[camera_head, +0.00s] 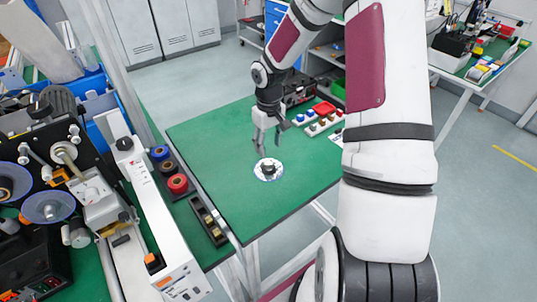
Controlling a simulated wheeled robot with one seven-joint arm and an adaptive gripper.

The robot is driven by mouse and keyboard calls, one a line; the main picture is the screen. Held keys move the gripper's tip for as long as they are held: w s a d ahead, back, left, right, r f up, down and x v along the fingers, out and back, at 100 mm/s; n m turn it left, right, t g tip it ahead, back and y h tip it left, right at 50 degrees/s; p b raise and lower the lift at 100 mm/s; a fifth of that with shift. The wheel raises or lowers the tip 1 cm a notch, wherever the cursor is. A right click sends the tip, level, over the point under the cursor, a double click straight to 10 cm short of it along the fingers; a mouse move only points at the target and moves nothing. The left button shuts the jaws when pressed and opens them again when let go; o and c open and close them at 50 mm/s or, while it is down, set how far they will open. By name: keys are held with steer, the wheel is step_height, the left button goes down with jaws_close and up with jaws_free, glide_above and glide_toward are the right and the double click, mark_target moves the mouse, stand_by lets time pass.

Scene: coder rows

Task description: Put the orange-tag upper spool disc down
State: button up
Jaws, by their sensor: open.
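A pale, round spool disc (268,170) with a dark hub lies flat on the green table (235,212). I cannot make out an orange tag on it at this size. My gripper (270,148) points down just above the disc, its two fingers apart and nothing visible between them. I cannot tell whether a fingertip touches the hub. My arm comes down from the upper right and hides part of the table's right side.
A coder machine with translucent blue discs (48,207) stands at the left. Several ribbon rolls (177,184) sit in a dark tray beside it. The table's front is clear.

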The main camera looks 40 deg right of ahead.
steer(key=s+a+r+t+h, duration=0.1)
steer(key=s+a+r, duration=0.2)
steer(key=r, duration=0.5)
steer(key=s+a+r+h, duration=0.1)
steer(key=s+a+r, duration=0.2)
steer(key=r, duration=0.4)
steer(key=s+a+r+t, duration=0.1)
steer(key=s+a+r, duration=0.2)
steer(key=r, duration=0.5)
steer(key=s+a+r+t+y, duration=0.1)
steer(key=s+a+r, duration=0.2)
steer(key=s, duration=0.4)
steer(key=s+a+r+t+y, duration=0.1)
steer(key=s+a+r+t, duration=0.1)
steer(key=s+a+r, duration=0.2)
steer(key=s+a, duration=0.1)
steer(key=s, duration=0.1)
steer(key=shift+s+t, duration=0.3)
steer(key=shift+s, duration=0.1)
